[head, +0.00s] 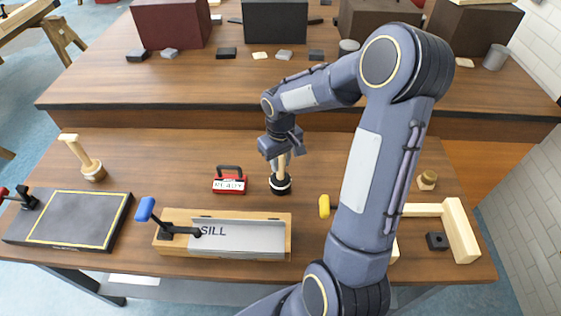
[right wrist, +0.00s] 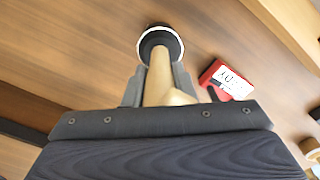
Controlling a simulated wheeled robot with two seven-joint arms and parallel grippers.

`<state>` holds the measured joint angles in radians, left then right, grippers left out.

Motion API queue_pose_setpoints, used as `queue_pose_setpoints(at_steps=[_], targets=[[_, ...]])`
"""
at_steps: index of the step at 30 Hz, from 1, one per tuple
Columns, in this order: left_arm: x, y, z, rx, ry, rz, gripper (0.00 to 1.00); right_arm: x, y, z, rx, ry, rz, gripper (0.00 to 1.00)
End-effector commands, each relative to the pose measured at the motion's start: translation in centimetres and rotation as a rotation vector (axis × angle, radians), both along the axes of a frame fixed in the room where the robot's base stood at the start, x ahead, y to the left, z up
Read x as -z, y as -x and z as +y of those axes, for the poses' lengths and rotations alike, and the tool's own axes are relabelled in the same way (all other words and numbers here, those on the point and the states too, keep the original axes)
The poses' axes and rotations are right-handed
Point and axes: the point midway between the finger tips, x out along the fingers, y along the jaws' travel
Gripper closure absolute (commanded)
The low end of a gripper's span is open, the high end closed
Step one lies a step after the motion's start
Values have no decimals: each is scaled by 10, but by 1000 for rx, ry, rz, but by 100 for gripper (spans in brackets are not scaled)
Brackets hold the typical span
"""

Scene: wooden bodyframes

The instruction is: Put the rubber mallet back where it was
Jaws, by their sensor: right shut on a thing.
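The rubber mallet (head: 280,186) has a black head with a pale band and a light wooden handle. It is upright, head down and handle up, between the red block and the yellow-headed tool. My right gripper (head: 284,152) is shut on its handle from above. In the right wrist view the fingers (right wrist: 158,82) clasp the handle, with the mallet head (right wrist: 160,40) beyond them. I cannot tell whether the head touches the table (head: 200,150) or hangs just above it. My left gripper is not in view.
A red lettered block (head: 229,184) stands left of the mallet. A wooden fixture holding a grey SILL piece (head: 240,236) lies in front. A wooden mallet (head: 92,170) and a dark clamp board (head: 70,218) are at left. A yellow-headed tool (head: 324,207) and wooden frame (head: 458,232) are at right.

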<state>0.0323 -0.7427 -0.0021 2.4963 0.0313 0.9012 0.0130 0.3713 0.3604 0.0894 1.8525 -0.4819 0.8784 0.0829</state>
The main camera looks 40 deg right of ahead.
Motion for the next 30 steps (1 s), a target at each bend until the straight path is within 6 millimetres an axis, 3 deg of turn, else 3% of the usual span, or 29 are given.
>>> queue_pose_setpoints(at_steps=[3, 4, 9, 20, 26, 30], targets=[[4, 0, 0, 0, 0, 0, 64, 5, 0, 0, 0, 0, 0, 100], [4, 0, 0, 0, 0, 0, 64, 5, 0, 0, 0, 0, 0, 75], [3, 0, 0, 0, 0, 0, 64, 4, 0, 0, 0, 0, 1, 54], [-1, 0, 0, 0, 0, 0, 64, -1, 0, 0, 0, 0, 1, 54], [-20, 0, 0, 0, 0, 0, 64, -25, 0, 0, 0, 1, 0, 54], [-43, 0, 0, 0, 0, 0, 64, -55, 0, 0, 1, 1, -1, 54]])
